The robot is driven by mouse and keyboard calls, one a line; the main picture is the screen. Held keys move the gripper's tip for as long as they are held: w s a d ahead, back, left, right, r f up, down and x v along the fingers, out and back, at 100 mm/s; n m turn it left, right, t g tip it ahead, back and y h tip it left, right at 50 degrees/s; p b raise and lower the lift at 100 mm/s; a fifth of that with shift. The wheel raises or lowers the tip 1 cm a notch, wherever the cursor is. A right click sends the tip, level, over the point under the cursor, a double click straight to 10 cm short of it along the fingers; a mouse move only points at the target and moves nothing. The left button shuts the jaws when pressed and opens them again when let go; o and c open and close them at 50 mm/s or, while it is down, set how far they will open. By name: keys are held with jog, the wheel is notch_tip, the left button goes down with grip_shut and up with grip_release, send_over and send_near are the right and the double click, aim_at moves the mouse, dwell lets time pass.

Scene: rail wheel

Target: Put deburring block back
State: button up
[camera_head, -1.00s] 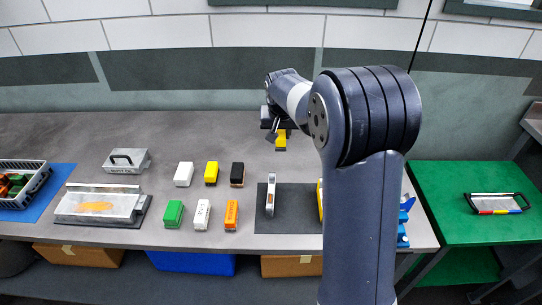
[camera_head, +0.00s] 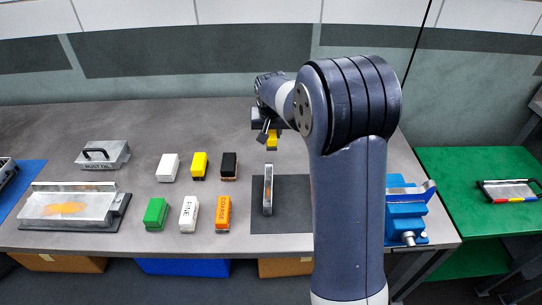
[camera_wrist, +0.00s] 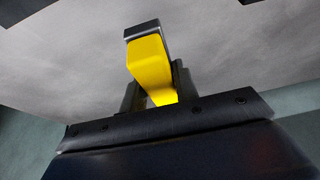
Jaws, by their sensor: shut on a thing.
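My gripper (camera_head: 271,133) is shut on a yellow block (camera_head: 272,142) with a grey end and holds it above the back part of the bench, behind the dark mat. In the wrist view the yellow block (camera_wrist: 151,70) sticks out from between the fingers (camera_wrist: 156,88), its grey end outward. Its lower part is hidden by the gripper. On the bench, left of the mat, stand a white block (camera_head: 168,167), another yellow block (camera_head: 199,165), a black block (camera_head: 229,165), a green block (camera_head: 156,213), a white block marked FINE (camera_head: 189,213) and an orange block marked COARSE (camera_head: 223,212).
A metal piece (camera_head: 268,190) stands on the dark mat (camera_head: 292,212). A blue vise (camera_head: 405,218) is at the bench's right end. A handled metal box (camera_head: 104,155) and a metal tray (camera_head: 70,205) are at left. My arm hides part of the bench.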

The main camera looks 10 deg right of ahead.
aim_at(272, 137)
notch_tip(272, 137, down, 8)
jog(key=shift+r+p, duration=0.15)
jog(key=shift+p, duration=0.35)
jog(key=o, duration=0.9)
jog(key=shift+o, duration=0.2)
jog(key=b+v, duration=0.1)
jog(key=v, duration=1.1)
